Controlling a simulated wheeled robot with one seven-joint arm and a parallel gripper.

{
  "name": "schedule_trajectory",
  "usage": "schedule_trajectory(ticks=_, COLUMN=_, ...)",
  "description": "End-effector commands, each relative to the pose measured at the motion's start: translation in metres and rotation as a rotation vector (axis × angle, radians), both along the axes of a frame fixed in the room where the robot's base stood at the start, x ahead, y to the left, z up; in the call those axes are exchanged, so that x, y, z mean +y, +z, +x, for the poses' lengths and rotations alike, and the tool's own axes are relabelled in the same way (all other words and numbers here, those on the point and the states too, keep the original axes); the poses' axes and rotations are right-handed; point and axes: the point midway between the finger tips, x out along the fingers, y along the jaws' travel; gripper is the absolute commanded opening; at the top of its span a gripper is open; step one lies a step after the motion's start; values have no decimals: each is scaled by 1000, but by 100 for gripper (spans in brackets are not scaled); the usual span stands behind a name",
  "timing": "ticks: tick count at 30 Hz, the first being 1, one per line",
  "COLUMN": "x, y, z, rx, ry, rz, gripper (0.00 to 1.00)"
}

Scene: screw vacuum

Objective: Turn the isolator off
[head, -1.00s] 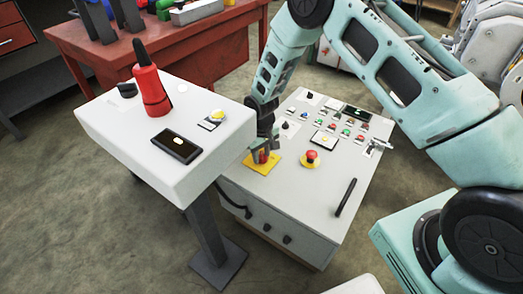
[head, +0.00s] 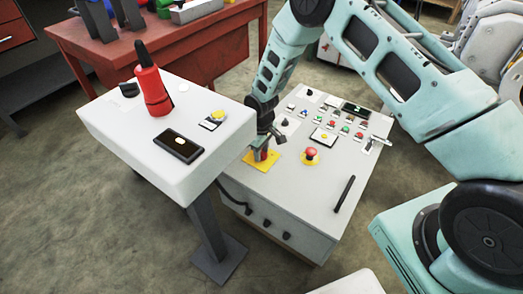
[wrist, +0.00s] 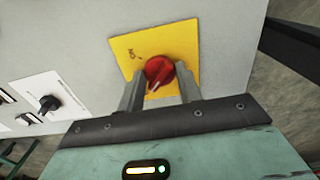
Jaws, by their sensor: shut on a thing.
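The isolator is a red rotary knob (wrist: 160,72) on a square yellow plate (wrist: 205,45). In the head view the yellow plate (head: 273,163) lies on the near left part of the light grey console's sloped top. My gripper (head: 264,146) reaches down over it there and hides much of the red knob. In the wrist view my gripper (wrist: 161,88) has one finger on each side of the knob and is shut on it. The pale pointer mark on the knob faces towards the gripper's palm.
A red mushroom button (head: 310,154) on a yellow base stands right of the isolator. A black handle (head: 344,194) and several small buttons are also on the console (head: 290,195). A white pedestal box (head: 205,172) with a red handheld unit (head: 153,93) stands close on the left.

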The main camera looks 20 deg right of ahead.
Motion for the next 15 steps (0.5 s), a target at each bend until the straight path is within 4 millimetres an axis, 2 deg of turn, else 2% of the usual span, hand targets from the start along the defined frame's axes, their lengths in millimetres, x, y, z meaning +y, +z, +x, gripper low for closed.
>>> schedule_trajectory(ticks=2, x=0, y=0, z=0, rx=-1, ry=2, rz=-1, gripper=12)
schedule_trajectory(ticks=3, x=0, y=0, z=0, rx=-1, ry=2, rz=-1, gripper=43)
schedule_trajectory(ticks=5, x=0, y=0, z=0, rx=-1, ry=2, rz=-1, gripper=57)
schedule_trajectory(ticks=15, x=0, y=4, z=0, rx=-1, ry=0, rz=0, gripper=57)
